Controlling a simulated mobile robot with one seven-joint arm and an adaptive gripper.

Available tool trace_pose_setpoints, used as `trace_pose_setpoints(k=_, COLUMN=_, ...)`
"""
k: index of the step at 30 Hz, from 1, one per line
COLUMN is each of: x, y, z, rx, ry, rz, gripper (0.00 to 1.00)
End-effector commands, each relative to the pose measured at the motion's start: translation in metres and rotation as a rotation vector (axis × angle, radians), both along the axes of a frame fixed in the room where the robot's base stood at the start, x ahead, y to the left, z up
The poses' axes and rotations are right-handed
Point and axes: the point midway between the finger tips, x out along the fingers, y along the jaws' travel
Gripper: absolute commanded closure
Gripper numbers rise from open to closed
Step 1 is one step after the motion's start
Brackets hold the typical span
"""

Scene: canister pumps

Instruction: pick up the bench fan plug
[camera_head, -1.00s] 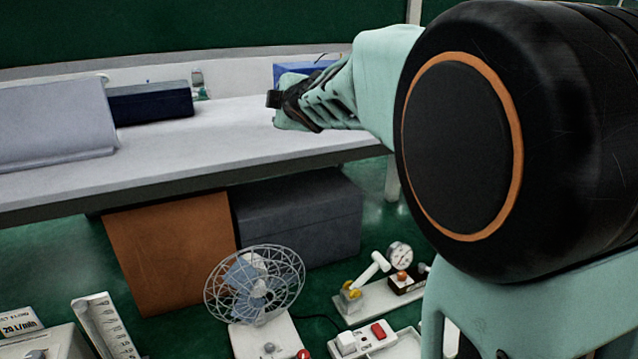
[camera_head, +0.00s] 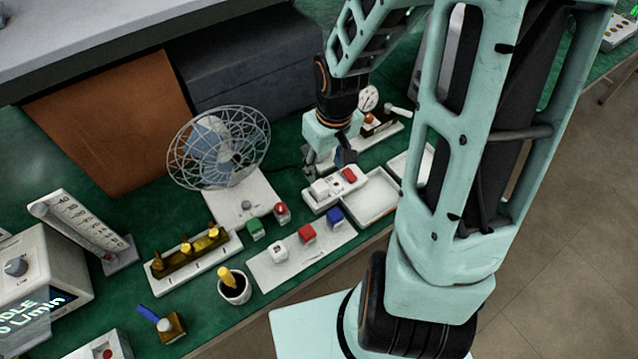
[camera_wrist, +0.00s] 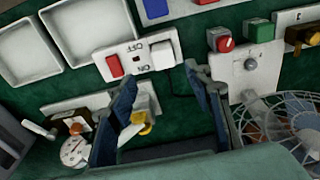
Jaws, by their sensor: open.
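The bench fan plug (camera_head: 320,188) is a white block seated at the left end of the white socket box (camera_head: 335,198), beside its red switch. In the wrist view the plug (camera_wrist: 162,54) sits at the right end of the socket box (camera_wrist: 130,56). The bench fan (camera_head: 217,150), with a wire cage on a white base, stands left of it; a dark cable runs between them. My gripper (camera_head: 329,163) hangs just behind the socket box, pointing down. In the wrist view its blue-padded fingers (camera_wrist: 163,98) are apart and empty, with the plug beyond the gap.
A gauge and valve board (camera_head: 385,135) lies close behind my gripper. A white tray (camera_head: 370,198) sits right of the socket box. A white board (camera_head: 290,262) with coloured blocks lies in front. An orange panel (camera_head: 112,125) and a grey box (camera_head: 250,75) stand behind.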

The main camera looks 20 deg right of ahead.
Motion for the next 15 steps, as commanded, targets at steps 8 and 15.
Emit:
trace_pose_setpoints(k=8, x=0.003, y=0.003, z=-0.043, rx=0.003, ry=0.006, rz=0.0, gripper=0.54)
trace_pose_setpoints(k=15, x=0.006, y=0.004, z=-0.058, rx=0.002, ry=0.004, rz=0.0, gripper=0.54)
